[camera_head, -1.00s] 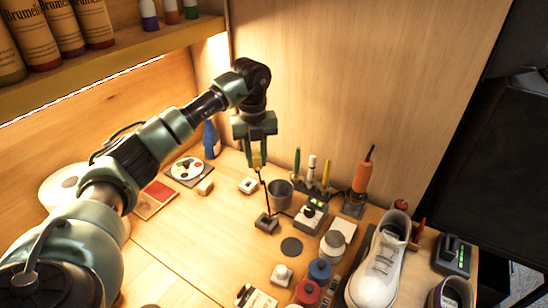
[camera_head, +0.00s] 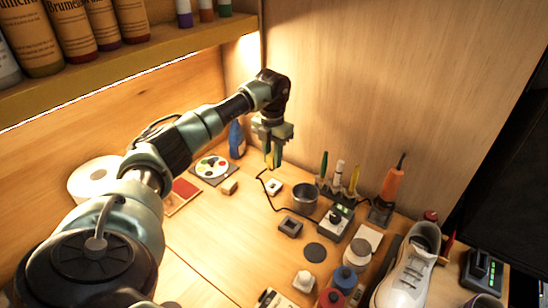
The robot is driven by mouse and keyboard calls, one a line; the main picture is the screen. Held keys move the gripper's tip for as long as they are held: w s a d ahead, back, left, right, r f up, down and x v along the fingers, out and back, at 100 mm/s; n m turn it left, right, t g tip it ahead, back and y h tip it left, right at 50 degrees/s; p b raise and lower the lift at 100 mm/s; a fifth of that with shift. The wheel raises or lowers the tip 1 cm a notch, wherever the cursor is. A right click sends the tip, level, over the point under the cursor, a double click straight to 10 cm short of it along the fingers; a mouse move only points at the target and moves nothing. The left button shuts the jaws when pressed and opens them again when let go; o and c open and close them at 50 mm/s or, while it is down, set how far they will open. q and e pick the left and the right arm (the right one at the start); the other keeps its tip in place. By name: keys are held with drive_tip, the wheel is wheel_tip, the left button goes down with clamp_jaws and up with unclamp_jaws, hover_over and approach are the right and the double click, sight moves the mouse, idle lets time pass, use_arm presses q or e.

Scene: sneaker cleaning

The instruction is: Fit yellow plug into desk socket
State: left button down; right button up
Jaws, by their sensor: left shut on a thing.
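My left gripper (camera_head: 273,159) is shut on the yellow plug (camera_head: 271,158), which points down above the desk. The plug is small and partly hidden between the fingers. Below it on the desk is a small white block with a dark top (camera_head: 273,187). The plug appears apart from it. A dark square block with a recess (camera_head: 290,227) sits nearer the front. I cannot tell for certain which block is the desk socket. A black cable (camera_head: 266,199) runs left of the white block toward a control box (camera_head: 335,219). My right gripper is not in view.
A metal cup (camera_head: 305,196) stands right of the white block. Behind it are upright tools and an orange-handled iron (camera_head: 391,188). A blue bottle (camera_head: 237,139) and a paint palette (camera_head: 211,167) are at left. A white sneaker (camera_head: 409,275) is at front right.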

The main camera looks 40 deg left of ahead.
use_arm(q)
drive_tip(key=shift+f+b, duration=0.85)
drive_tip(key=shift+f, duration=1.15)
drive_tip(key=shift+f+b, duration=0.45)
drive_tip(key=shift+f, duration=0.45)
drive_tip(key=shift+p, duration=0.6)
